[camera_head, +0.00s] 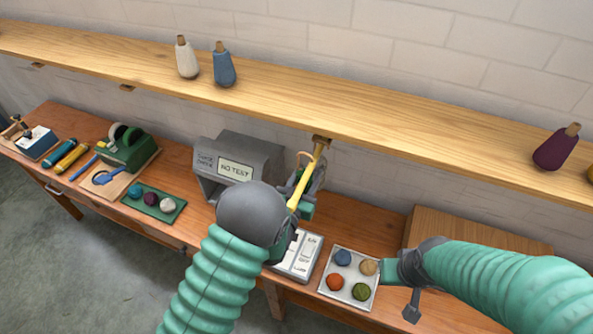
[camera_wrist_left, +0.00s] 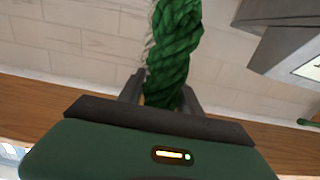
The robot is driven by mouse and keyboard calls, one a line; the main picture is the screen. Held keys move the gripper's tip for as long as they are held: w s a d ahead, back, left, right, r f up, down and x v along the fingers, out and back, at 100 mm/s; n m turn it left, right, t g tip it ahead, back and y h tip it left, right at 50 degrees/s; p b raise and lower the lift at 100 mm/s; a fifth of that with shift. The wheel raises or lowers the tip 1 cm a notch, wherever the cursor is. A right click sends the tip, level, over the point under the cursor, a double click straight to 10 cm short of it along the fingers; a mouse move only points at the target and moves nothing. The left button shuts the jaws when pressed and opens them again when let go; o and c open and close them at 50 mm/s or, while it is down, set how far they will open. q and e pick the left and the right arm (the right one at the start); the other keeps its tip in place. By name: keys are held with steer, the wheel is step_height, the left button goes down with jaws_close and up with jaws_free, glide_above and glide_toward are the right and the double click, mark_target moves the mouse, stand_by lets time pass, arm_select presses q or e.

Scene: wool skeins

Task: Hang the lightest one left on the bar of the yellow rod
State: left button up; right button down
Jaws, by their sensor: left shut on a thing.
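The yellow rod (camera_head: 307,180) slants down from a bracket under the shelf, just right of my left wrist in the head view. My left gripper (camera_wrist_left: 160,92) is shut on a dark green twisted skein (camera_wrist_left: 175,42), which rises from between its fingers in the left wrist view. In the head view my left wrist and the rod cover much of the gripper, so I cannot tell whether the skein touches the rod. My right gripper (camera_head: 390,272) is beside the right edge of the white tray; its fingers are not clear.
A grey machine (camera_head: 238,160) reading "NO TEST" stands behind my left wrist. The white tray (camera_head: 325,287) holds several coloured balls. A green mat (camera_head: 139,206) holds three more. White and blue cones (camera_head: 224,68) and a purple cone (camera_head: 556,148) stand on the shelf (camera_head: 390,105).

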arm_select(q)
steer(key=shift+s+d+f+b, duration=0.4)
steer(key=shift+d+f+b, duration=0.2)
steer(key=shift+d+f, duration=0.2)
steer(key=shift+w+a+f+b, duration=0.1)
steer(key=shift+a+f+b, duration=0.2)
steer(key=shift+f+b, duration=0.2)
steer(key=shift+d, duration=0.35)
steer(key=o, duration=1.4)
steer(key=shift+o, duration=0.2)
steer(key=shift+a, duration=0.15)
